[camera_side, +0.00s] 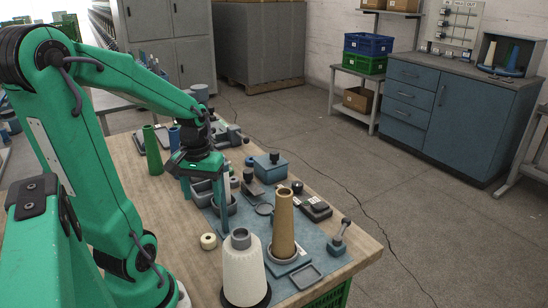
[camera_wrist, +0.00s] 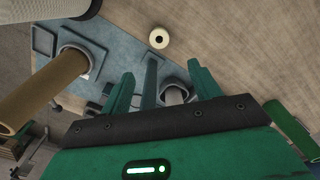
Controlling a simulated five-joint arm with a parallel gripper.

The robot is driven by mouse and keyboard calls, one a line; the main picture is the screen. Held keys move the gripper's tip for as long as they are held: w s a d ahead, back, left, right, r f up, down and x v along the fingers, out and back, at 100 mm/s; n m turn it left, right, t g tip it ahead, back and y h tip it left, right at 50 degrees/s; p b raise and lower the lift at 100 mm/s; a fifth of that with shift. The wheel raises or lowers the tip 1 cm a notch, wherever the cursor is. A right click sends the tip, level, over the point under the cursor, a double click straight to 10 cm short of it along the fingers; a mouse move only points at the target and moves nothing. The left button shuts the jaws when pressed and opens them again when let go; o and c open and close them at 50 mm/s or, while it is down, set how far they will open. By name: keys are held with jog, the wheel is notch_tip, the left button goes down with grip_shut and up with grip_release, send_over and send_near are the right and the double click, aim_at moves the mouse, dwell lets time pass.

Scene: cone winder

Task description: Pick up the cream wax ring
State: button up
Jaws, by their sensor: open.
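The cream wax ring (camera_side: 208,241) lies flat on the wooden tabletop, just left of the blue-grey mat's edge in the side view. Its dark centre hole shows. In the wrist view the wax ring (camera_wrist: 159,38) is at top centre, beyond my fingertips and apart from them. My gripper (camera_side: 205,198) points down over the mat's left part, behind the ring as the side camera sees it. In the wrist view my gripper (camera_wrist: 168,68) has its green fingers spread, with nothing held between them. A grey cup-like part shows below, between the fingers.
A tan cone (camera_side: 283,225) and a cream yarn cone (camera_side: 243,268) stand near the ring, to its right. Grey trays and small parts crowd the mat (camera_side: 325,262). A green cone (camera_side: 152,150) stands at the far left. Bare wood surrounds the ring's left side.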

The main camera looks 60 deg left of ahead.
send_over(209, 236)
jog(key=shift+d+f, duration=0.1)
jog(key=shift+f, duration=4.25)
jog(key=shift+f, duration=0.15)
jog(key=shift+f, duration=2.75)
jog(key=c, duration=1.1)
jog(key=shift+o, duration=0.2)
jog(key=shift+r, duration=0.2)
notch_tip(209, 236, up, 18)
jog(key=shift+f, duration=0.2)
